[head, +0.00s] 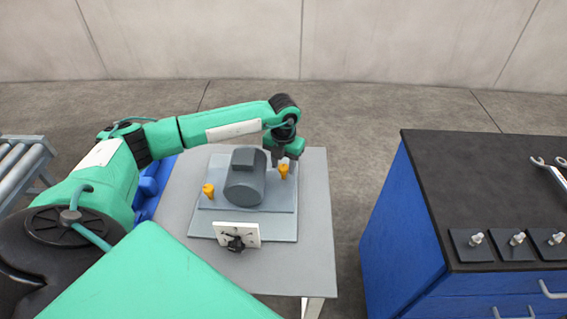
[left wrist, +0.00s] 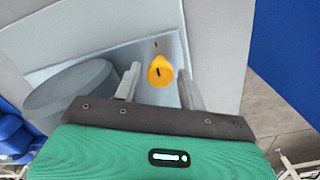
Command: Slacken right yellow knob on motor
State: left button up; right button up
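The grey motor (head: 244,180) sits on a grey plate on the table. The right yellow knob (head: 283,171) stands at the motor's right side, and a second yellow knob (head: 208,190) stands at its left. My left gripper (head: 284,160) is at the right knob, reaching over from behind the motor. In the left wrist view the gripper (left wrist: 160,85) is open, with one finger on each side of the yellow knob (left wrist: 161,72) and a visible gap to each. The motor (left wrist: 75,100) shows at the left there. My right gripper is not in view.
A white panel with a black star knob (head: 236,236) stands at the plate's front edge. The table (head: 318,210) has bare room on its right. A blue cabinet (head: 400,210) with a dark top holding wrenches and fittings stands right, across a floor gap. A roller conveyor (head: 20,165) is far left.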

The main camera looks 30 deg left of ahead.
pick_arm(q)
jog(key=c, duration=0.7)
jog(key=shift+o, duration=0.2)
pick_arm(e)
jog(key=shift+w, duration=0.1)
